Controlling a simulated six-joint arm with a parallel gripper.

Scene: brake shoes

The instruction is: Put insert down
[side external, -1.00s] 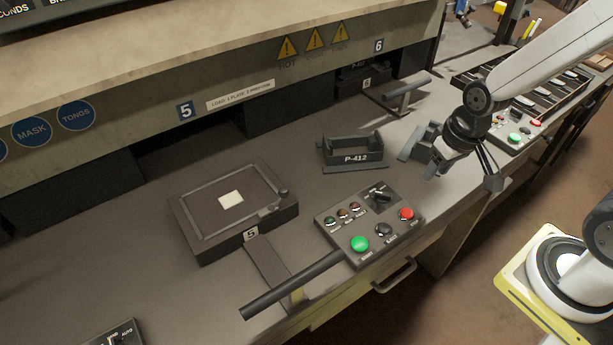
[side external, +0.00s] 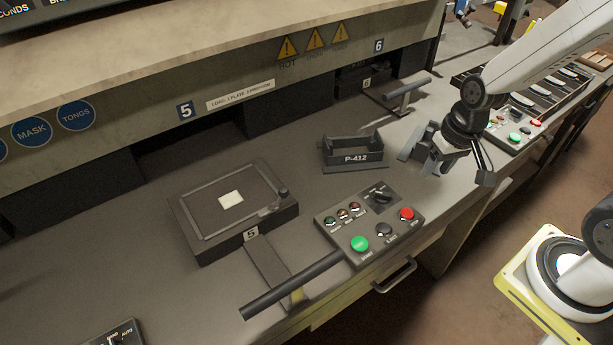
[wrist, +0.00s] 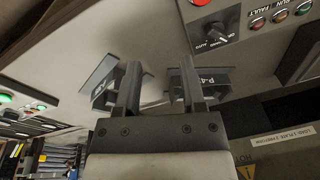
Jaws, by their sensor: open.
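My gripper (side external: 432,160) is over the bench to the right of the grey P-412 holder (side external: 352,155). In the wrist view my gripper (wrist: 160,72) has its two fingers apart, with bare bench showing between them. The P-412 holder shows just right of the right finger in the wrist view (wrist: 220,80). A second grey angled piece (side external: 408,142) stands beside my gripper, partly hidden by it. It shows left of the left finger in the wrist view (wrist: 93,78). I cannot tell which piece is the insert, or whether a finger touches either piece.
A button panel (side external: 372,222) sits in front of the holder. A low plate fixture (side external: 188,215) marked 5 and a bar handle (side external: 290,285) lie to the left. Another handle (side external: 405,95) and a second panel (side external: 518,135) are at the right.

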